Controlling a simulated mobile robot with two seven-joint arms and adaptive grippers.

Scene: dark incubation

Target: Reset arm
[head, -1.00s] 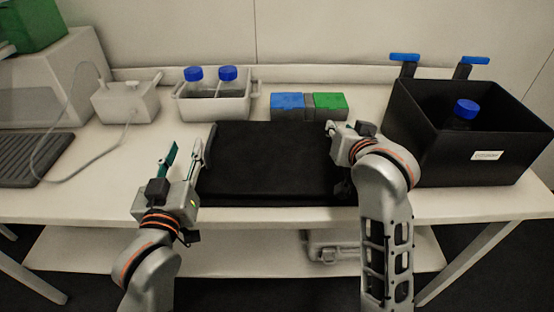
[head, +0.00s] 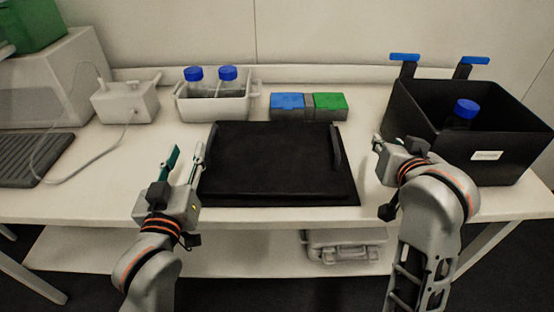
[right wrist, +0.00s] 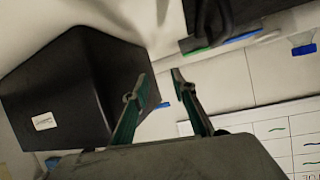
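My left gripper (head: 186,155) is open and empty, its two fingers spread just left of the flat black lid or tray (head: 275,165) on the bench. My right gripper (head: 380,150) is at the front of the black box, right of the black lid and apart from it. In the right wrist view its two green-backed fingers (right wrist: 163,82) are spread with nothing between them. The black box (head: 475,165) is open at the top and holds a blue-capped bottle (head: 465,110); it also shows in the right wrist view (right wrist: 75,95).
A white rack (head: 214,108) with two blue-capped bottles stands at the back. Beside it are a blue box (head: 288,103) and a green box (head: 330,103). A white device (head: 125,102) with a tube stands left. A case (head: 343,246) lies on the lower shelf.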

